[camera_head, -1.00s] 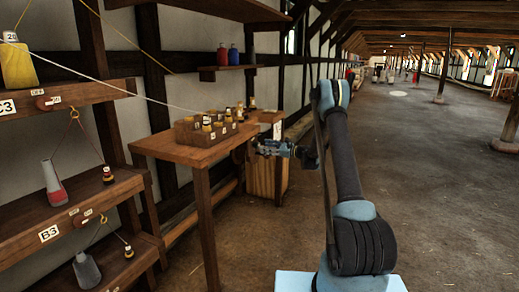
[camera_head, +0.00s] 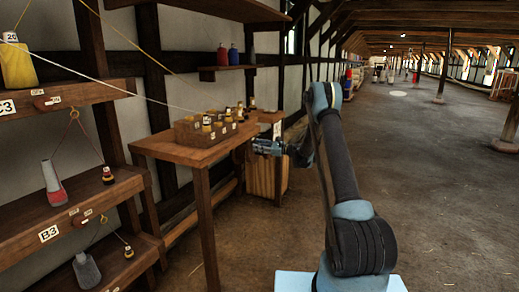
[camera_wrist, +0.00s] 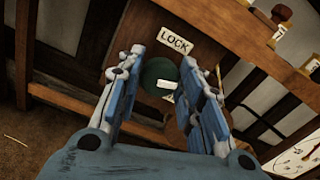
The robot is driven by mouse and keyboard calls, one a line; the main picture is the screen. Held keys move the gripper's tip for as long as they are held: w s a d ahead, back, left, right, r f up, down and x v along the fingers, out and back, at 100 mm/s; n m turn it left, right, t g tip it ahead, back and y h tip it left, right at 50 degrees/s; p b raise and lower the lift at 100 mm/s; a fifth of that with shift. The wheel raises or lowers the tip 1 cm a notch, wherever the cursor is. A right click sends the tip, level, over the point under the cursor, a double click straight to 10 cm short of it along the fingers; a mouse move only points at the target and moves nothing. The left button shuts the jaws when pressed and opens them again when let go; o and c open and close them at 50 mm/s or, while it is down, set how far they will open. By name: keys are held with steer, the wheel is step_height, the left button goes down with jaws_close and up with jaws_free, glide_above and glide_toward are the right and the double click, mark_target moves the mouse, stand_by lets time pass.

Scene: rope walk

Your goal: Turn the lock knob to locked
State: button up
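The lock knob (camera_wrist: 156,74) is a dark green round piece with a pale mark on it, seen in the wrist view on a dark brown wooden face. A white label reading LOCK (camera_wrist: 174,40) is just above it. Another pale label (camera_wrist: 169,98) is partly hidden by the right finger. My gripper (camera_wrist: 162,58) is open, its blue fingers standing on either side of the knob in the picture. Whether they touch it, I cannot tell. In the head view my gripper (camera_head: 262,146) is small, by the right end of the bench; the knob cannot be made out there.
A light wooden crate (camera_head: 262,178) stands on the floor behind my gripper. Shelves (camera_head: 75,198) with hanging weights fill the left. The floor to the right is open.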

steer(key=shift+n, duration=0.4)
steer(key=shift+s+f+n, duration=0.15)
steer(key=shift+n, duration=3.35)
steer(key=shift+s+f+n, duration=0.1)
steer(key=shift+n, duration=3.4)
steer(key=o, duration=1)
steer(key=shift+a, duration=0.1)
